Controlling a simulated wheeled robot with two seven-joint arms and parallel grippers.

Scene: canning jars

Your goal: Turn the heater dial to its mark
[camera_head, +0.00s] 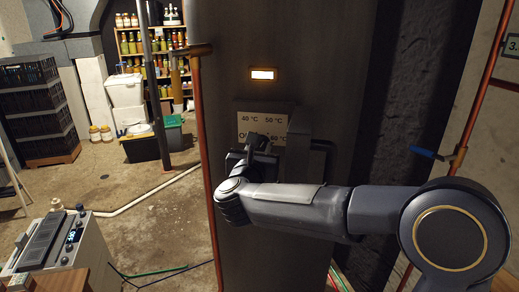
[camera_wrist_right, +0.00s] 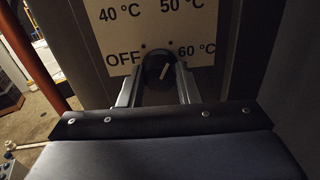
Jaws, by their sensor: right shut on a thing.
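The tall grey heater (camera_head: 240,100) stands in front of me. Its white plate (camera_head: 264,123) reads OFF, 40, 50 and 60 °C; it also shows in the right wrist view (camera_wrist_right: 150,25). The dark round dial (camera_wrist_right: 157,66) sits low between OFF and 60 °C. Its pale pointer line slants up and to the right. My right gripper (camera_wrist_right: 158,90) is shut on the dial, one finger on each side. In the head view my right gripper (camera_head: 258,145) covers the dial and part of the plate. My left gripper is not in view.
A lit indicator (camera_head: 263,74) glows above the plate. A copper pipe (camera_head: 204,160) runs along the heater's left side. A blue-handled valve (camera_head: 424,152) is at the right. A box-shaped device (camera_head: 62,245) stands at lower left. The floor between is mostly clear.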

